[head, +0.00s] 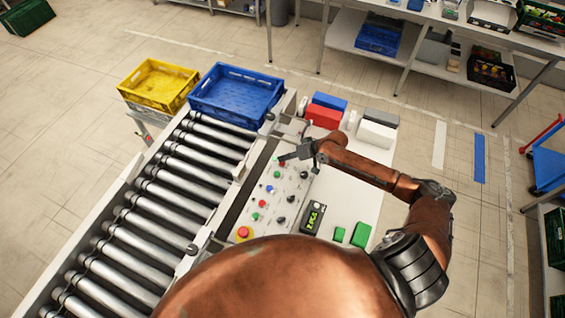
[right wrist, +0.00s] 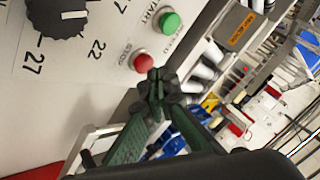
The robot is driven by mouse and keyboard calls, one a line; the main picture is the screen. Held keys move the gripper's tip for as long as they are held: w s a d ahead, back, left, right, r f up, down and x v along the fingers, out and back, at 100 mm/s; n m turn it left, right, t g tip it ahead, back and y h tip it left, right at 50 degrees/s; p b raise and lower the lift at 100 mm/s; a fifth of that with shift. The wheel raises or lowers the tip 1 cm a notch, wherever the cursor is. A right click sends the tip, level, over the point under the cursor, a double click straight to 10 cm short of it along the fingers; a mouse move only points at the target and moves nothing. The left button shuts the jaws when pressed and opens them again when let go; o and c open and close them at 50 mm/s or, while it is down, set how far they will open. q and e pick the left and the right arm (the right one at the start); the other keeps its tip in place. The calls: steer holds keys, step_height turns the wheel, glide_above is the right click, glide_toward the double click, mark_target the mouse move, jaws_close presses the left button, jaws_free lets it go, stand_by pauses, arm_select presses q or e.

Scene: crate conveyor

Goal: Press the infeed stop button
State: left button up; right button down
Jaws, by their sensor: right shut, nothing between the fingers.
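A control panel (head: 268,205) with several small red and green buttons and black knobs lies beside the roller conveyor in the head view. In the right wrist view, a red button (right wrist: 144,63) marked STOP sits beside a green button (right wrist: 170,23) marked START. I cannot read an infeed label. My right gripper (head: 283,158) is over the far end of the panel. In the right wrist view its fingertips (right wrist: 155,77) are together and empty, appearing just below the red button; contact cannot be told. My left gripper is out of view.
A blue crate (head: 236,112) sits at the conveyor's far end, with a yellow crate (head: 160,66) to its left. A large red button (head: 243,233) on a yellow base is at the panel's near end. Red, blue, white and green blocks lie on the table right of the panel.

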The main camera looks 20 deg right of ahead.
mark_target(284, 163)
steer(key=shift+f, duration=0.7)
stand_by(0.9)
steer(key=shift+r+p, duration=0.8)
steer(key=shift+r, duration=0.15)
step_height(284, 163, up, 5)
steer(key=p, duration=0.4)
steer(key=shift+r+p, duration=0.1)
steer(key=shift+p, duration=0.3)
stand_by(0.3)
